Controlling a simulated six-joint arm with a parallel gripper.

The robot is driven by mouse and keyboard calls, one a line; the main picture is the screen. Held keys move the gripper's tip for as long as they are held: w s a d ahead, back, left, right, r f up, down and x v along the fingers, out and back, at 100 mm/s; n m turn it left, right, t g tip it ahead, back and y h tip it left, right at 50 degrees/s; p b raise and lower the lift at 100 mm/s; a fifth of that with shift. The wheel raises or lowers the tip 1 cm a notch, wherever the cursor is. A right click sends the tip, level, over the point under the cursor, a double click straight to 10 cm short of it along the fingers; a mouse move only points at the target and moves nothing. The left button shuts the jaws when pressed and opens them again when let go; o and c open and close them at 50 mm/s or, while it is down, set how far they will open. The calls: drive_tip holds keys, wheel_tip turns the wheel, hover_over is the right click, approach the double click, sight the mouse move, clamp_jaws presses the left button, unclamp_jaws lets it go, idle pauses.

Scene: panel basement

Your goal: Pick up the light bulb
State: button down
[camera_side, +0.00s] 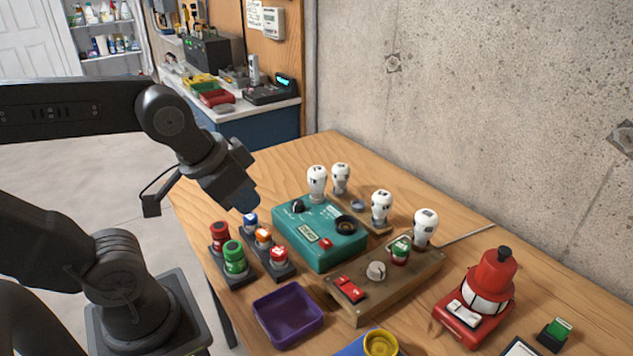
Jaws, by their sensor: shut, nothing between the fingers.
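Several white light bulbs with dark markings stand upright at the back of the wooden table. Two are close together, a left one (317,180) and a right one (340,177). Another bulb (381,205) stands to their right, and one more (424,227) stands further right behind the wooden switch board. The picture does not tell which bulb the task means. My gripper (249,208) is shut and empty, pointing down above the left part of the table. It is apart from all the bulbs, to the left of the teal box.
A teal box (303,239) stands between my gripper and the bulbs. Red, green, blue and orange caps (234,256) sit in dark holders below my gripper. A purple tray (270,318), a wooden switch board (376,302) and a red lamp (494,271) stand nearer. A concrete wall bounds the back.

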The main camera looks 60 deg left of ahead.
drive_tip(key=c, duration=1.8)
unclamp_jaws()
drive_tip(key=o, duration=1.4)
drive_tip(key=w+a+r+m+g, duration=0.2)
drive_tip(key=w+a+r+m, duration=0.1)
drive_tip(key=w+m, duration=0.3)
drive_tip(key=m+g, duration=0.4)
drive_tip(key=m, duration=0.8)
hover_over(318, 180)
drive_tip(key=w+a, duration=0.1)
wheel_tip(318, 180, down, 3)
drive_tip(key=f, duration=0.8)
drive_tip(key=shift+w+a+f, duration=0.15)
drive_tip(key=shift+a, duration=0.05)
drive_tip(key=shift+a+f, duration=0.2)
drive_tip(key=shift+f, duration=2.35)
